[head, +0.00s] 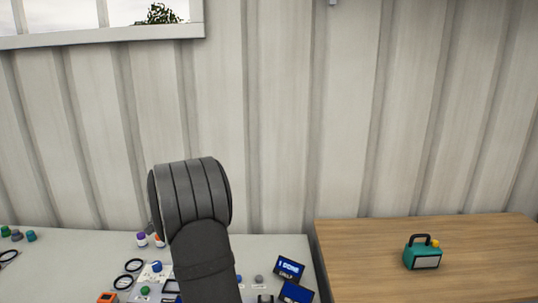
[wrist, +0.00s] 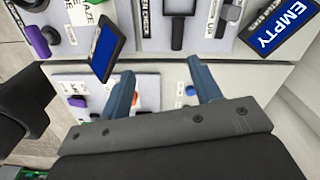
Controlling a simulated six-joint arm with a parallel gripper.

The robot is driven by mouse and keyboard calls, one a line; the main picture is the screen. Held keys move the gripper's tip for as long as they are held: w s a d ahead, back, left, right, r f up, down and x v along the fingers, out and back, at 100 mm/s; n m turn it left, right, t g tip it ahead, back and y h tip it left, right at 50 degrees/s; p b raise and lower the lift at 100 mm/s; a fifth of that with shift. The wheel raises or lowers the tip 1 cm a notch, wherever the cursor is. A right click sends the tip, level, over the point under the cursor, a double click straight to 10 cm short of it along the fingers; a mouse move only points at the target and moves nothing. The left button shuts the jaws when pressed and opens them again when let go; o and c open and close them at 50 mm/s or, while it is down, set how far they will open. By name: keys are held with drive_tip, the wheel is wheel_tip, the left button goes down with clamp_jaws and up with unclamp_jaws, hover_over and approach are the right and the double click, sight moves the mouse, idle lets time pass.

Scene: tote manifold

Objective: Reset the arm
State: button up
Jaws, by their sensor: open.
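My gripper (wrist: 161,78) shows in the wrist view with two blue-grey fingers set wide apart. Nothing is between the fingertips, so it is open and empty. It points toward the edge of a grey panel surface (wrist: 215,72) carrying switches, knobs and labels. In the head view my dark arm rises in front of the grey table, and the gripper itself is not visible there.
A grey table (head: 75,240) holds knobs, black rings and blue screens (head: 290,268). A wooden table (head: 380,250) at the right carries a teal box with a handle (head: 422,254). A blue "EMPTY" sign (wrist: 282,27) is at the wrist view's upper right. A corrugated wall stands behind.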

drive_tip(key=w+d+m, duration=0.3)
drive_tip(key=d, duration=0.1)
drive_tip(key=a+f, duration=0.2)
drive_tip(key=a, duration=0.1)
drive_tip(key=a+f, duration=0.1)
drive_tip(key=a, duration=0.1)
drive_tip(key=shift+a+f, duration=0.15)
drive_tip(key=shift+a, duration=0.05)
drive_tip(key=shift+a+f, duration=0.45)
drive_tip(key=shift+a, duration=0.35)
drive_tip(key=d+r, duration=0.4)
drive_tip(key=d, duration=0.2)
drive_tip(key=s+a+n, duration=0.7)
drive_tip(key=s+a, duration=0.1)
drive_tip(key=a, duration=0.1)
drive_tip(key=shift+s+n, duration=0.2)
drive_tip(key=shift+n, duration=0.2)
